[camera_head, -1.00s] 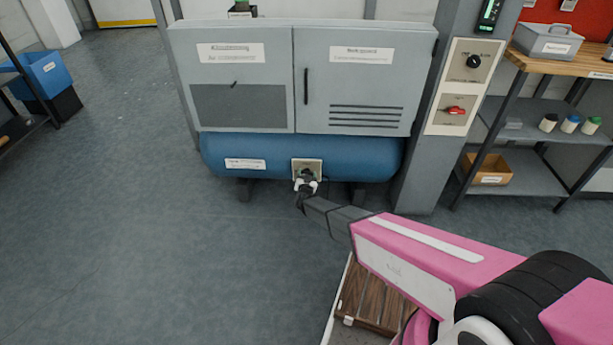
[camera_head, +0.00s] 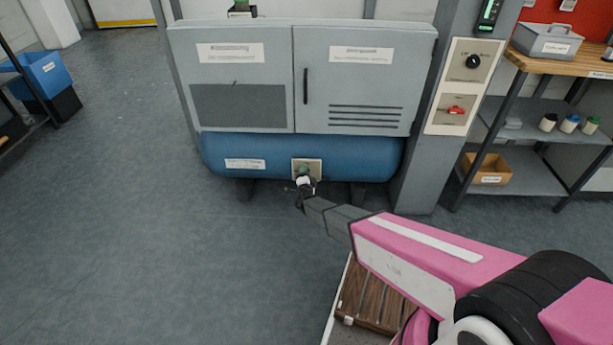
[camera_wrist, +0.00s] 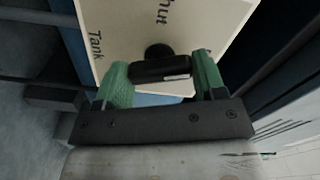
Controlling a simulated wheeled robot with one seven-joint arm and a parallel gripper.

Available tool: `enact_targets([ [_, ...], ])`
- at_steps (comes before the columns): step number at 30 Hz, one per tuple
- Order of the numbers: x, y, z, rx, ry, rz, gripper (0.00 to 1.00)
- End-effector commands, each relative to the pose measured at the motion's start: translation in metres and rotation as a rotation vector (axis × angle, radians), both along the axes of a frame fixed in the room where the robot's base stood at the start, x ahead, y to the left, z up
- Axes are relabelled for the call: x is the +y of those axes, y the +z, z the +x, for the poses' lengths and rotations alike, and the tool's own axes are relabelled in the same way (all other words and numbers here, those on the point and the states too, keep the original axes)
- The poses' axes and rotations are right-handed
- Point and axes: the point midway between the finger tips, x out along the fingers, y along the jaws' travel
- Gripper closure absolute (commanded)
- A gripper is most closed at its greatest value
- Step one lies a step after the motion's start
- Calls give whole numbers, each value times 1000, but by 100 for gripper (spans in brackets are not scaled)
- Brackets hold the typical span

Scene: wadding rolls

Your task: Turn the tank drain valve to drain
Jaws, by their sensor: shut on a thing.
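The tank drain valve is a black handle (camera_wrist: 162,69) on a pale square plate (camera_wrist: 118,22) lettered "Tank" and "Shut" in the wrist view. In the head view the plate (camera_head: 314,163) sits on the front of the blue tank (camera_head: 350,158). My gripper (camera_wrist: 160,78) has green-padded fingers, one at each end of the black handle, and is shut on it. In the head view my gripper (camera_head: 305,179) is at the plate and covers the handle. The valve's exact pointing is hard to read.
A grey cabinet (camera_head: 365,85) stands directly above the tank. A grey post with a control panel (camera_head: 465,85), bearing a black knob and red switch, is at right, beside a shelf (camera_head: 530,175). A wooden slatted pallet (camera_head: 375,300) lies below my arm.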

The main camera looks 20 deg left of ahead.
Motion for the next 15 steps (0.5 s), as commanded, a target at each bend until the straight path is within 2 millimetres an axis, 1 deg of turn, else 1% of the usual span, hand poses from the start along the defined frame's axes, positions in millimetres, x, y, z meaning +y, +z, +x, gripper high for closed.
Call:
enact_targets([
  [6, -1, -1, -1, 56, 0, 169, 60],
  [15, -1, -1, -1, 107, 0, 324, 60],
])
